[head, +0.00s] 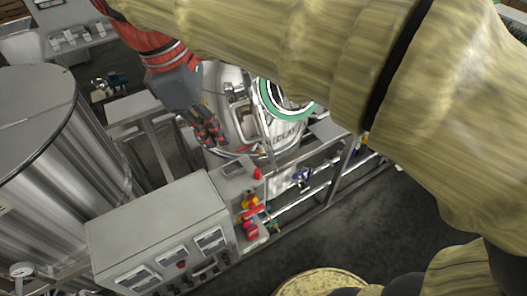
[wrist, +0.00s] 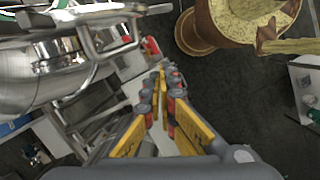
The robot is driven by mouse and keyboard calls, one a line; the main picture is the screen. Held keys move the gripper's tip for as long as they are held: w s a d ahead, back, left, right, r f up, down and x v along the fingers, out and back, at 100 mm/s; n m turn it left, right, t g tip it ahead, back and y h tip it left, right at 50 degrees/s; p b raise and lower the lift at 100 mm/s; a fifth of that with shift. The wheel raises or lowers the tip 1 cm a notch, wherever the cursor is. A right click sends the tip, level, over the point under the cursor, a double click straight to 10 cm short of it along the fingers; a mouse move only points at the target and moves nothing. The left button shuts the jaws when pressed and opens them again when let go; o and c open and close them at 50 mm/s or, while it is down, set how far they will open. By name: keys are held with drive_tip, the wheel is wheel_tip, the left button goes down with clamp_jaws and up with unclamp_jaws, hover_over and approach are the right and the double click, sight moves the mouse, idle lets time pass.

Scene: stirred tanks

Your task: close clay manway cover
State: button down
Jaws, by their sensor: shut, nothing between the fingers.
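The steel tank (head: 225,88) stands in the middle of the head view, with partly readable lettering on its lower front that ends like "CLAY". A green ring (head: 267,104) shows on its right side around a pale and dark round area. My sleeved arm hides part of the ring, so I cannot tell how far the cover stands open. My gripper (head: 213,138) points down at the tank's left side, shut and empty. In the wrist view my gripper (wrist: 161,75) is shut, right of the shiny steel body (wrist: 45,70) and a bent steel bar (wrist: 92,62).
A grey control box (head: 160,235) with gauges stands in front. A large steel vessel (head: 60,140) is at left. Red and yellow valves (head: 250,208) and a pipe frame (head: 325,190) lie below the tank. Open dark floor (head: 345,235) is at lower right.

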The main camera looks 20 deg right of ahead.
drive_tip(key=s+d+f+n+p, duration=0.1)
drive_tip(key=d+f+p, duration=0.1)
drive_tip(key=d+f, duration=0.5)
drive_tip(key=shift+s+f+g, duration=0.25)
drive_tip(key=shift+f+g, duration=0.05)
drive_tip(key=shift+f, duration=0.6)
drive_tip(key=shift+d, duration=0.1)
